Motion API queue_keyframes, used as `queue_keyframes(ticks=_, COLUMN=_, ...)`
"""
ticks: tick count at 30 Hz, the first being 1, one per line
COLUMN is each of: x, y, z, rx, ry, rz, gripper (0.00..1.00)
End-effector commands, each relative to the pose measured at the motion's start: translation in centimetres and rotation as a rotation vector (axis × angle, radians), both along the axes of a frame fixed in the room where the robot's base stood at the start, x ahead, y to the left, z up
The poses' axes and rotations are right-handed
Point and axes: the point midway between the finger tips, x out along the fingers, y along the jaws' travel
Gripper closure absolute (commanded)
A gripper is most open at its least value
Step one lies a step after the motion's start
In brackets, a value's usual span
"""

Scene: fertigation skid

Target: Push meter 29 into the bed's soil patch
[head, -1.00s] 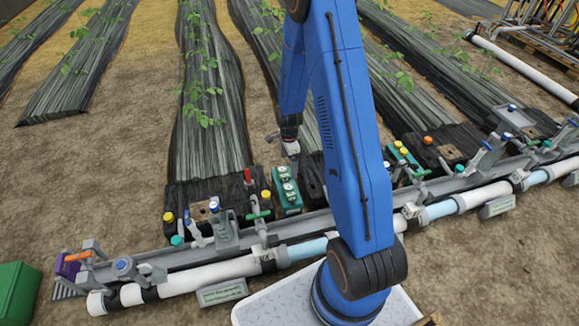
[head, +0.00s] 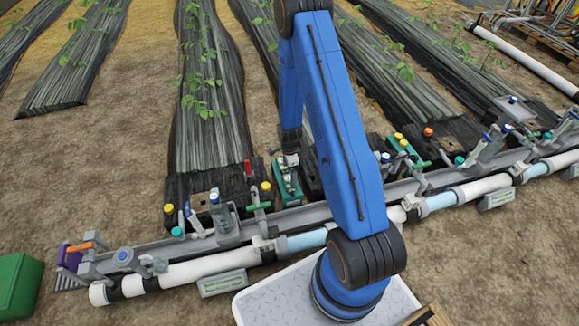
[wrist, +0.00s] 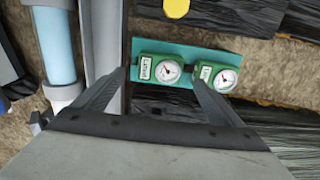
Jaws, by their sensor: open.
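Two green meters with round white dials sit side by side on a teal tray (wrist: 190,49) in the wrist view, the left meter (wrist: 160,70) and the right meter (wrist: 217,77). Their side labels are too small to read, so I cannot tell which is meter 29. My gripper (wrist: 162,76) is open, its fingers on either side of the left meter in the picture. A brown soil patch (head: 199,200) shows in the black-covered bed left of the tray.
A grey rail and white pipe (head: 215,263) with valves run along the front of the beds. A red-handled valve (head: 248,168) and yellow-capped fittings (head: 266,186) stand close left of the tray. A green crate (head: 18,285) stands at far left.

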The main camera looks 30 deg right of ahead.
Motion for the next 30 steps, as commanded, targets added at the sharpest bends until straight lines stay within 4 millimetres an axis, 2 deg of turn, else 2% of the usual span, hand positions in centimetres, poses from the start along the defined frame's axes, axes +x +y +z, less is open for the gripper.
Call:
queue_keyframes(ticks=9, x=-0.1, y=0.0, z=-4.7, rx=0.0, ry=0.002, rz=0.0, gripper=0.09)
queue_keyframes(ticks=15, x=0.0, y=0.0, z=-6.6, rx=0.0, ry=0.001, rz=-0.001, gripper=0.09)
queue_keyframes(ticks=29, x=0.0, y=0.0, z=-7.4, rx=0.0, ry=0.0, rz=0.0, gripper=0.09)
queue_keyframes(ticks=30, x=0.0, y=0.0, z=-7.4, rx=0.0, ry=0.0, rz=0.0, gripper=0.19)
